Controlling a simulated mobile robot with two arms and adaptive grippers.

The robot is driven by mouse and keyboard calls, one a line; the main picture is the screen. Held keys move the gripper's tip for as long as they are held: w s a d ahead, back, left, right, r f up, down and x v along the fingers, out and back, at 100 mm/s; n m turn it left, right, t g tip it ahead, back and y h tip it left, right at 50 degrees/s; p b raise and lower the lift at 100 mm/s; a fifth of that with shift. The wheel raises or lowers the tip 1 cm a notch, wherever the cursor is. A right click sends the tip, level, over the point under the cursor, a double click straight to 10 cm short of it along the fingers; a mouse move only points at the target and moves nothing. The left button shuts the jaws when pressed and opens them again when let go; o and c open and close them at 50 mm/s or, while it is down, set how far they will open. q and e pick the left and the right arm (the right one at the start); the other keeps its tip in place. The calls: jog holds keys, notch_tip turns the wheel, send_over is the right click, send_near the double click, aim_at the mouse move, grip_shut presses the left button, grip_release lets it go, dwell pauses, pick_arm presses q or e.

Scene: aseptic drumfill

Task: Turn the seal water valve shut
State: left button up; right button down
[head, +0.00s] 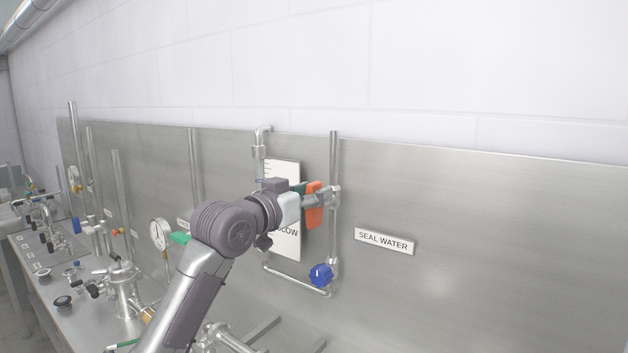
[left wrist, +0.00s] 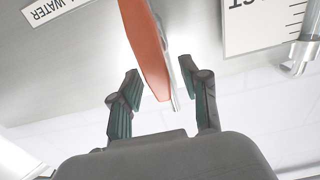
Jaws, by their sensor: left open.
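The seal water valve has an orange lever handle (head: 314,206) on the vertical steel pipe, left of the SEAL WATER label (head: 384,241). The handle stands upright, roughly in line with the pipe. My left gripper (head: 304,194) is at the handle, and its wrist partly covers the area left of it. In the left wrist view the orange handle (left wrist: 146,48) reaches down between the two open fingers (left wrist: 160,78), with visible gaps on both sides. The valve body is mostly hidden behind the handle and fingers. My right gripper is not in view.
A blue knob (head: 320,275) sits lower on the same pipe loop. A white FLOW board (head: 288,245) is behind my left wrist. A pressure gauge (head: 160,234) and more pipework stand to the left. The steel panel (head: 500,250) right of the label is clear.

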pick_arm(q)
jog(key=shift+w+d, duration=0.3)
jog(key=shift+w, duration=0.1)
grip_shut()
